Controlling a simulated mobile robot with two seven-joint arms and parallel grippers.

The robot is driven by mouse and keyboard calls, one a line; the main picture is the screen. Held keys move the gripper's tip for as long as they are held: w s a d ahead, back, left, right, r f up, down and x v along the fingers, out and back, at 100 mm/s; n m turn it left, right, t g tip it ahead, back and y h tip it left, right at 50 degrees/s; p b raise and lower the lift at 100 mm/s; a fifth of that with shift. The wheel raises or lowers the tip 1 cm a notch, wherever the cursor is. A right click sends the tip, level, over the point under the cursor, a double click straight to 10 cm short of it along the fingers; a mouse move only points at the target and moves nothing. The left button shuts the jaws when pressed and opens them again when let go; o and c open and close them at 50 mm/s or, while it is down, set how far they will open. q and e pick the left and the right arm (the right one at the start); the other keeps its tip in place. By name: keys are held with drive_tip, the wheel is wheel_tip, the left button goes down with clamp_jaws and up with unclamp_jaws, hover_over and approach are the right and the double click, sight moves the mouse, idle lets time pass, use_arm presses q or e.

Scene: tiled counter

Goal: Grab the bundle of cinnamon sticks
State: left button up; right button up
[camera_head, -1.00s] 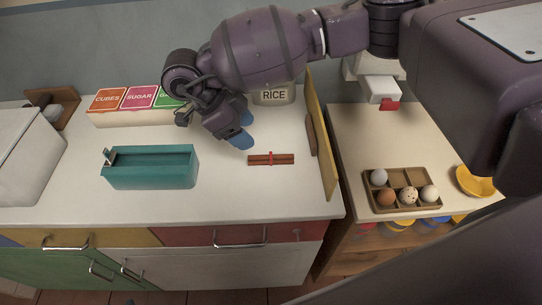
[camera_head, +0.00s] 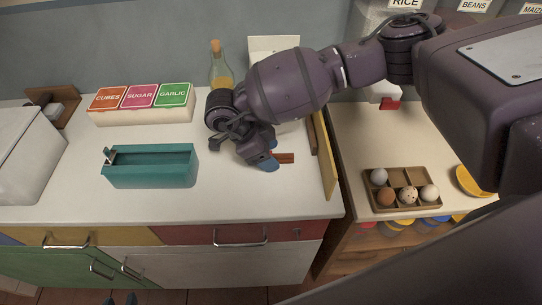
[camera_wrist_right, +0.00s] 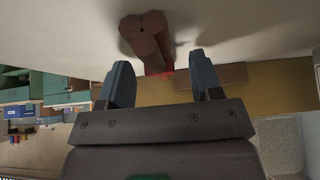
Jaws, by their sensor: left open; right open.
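The bundle of cinnamon sticks (camera_head: 286,158) is brown and lies on the white counter; my right gripper (camera_head: 268,154) covers its left part in the head view. In the right wrist view the bundle (camera_wrist_right: 147,40) shows end-on, with a red tie partly seen between the fingers. My right gripper (camera_wrist_right: 160,80) is open, its two blue-grey fingers apart and the bundle just ahead of and between the tips. I cannot tell whether they touch it. Two dark tips of my left gripper (camera_head: 120,298) show at the bottom edge of the head view, apart.
A teal open box (camera_head: 150,168) stands left of the bundle. Behind are labelled spice boxes (camera_head: 140,104) and an oil bottle (camera_head: 221,70). A yellow upright board (camera_head: 325,158) stands close on the right. An egg tray (camera_head: 402,204) is on the side counter.

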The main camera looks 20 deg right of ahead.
drive_tip(key=shift+c, duration=0.2)
use_arm(q)
drive_tip(key=shift+s+a+f, duration=0.1)
drive_tip(key=shift+s+f, duration=0.05)
drive_tip(key=shift+s, duration=0.15)
use_arm(e)
drive_tip(key=c, duration=1)
drive_tip(key=shift+o, duration=0.2)
drive_tip(key=shift+r, duration=0.1)
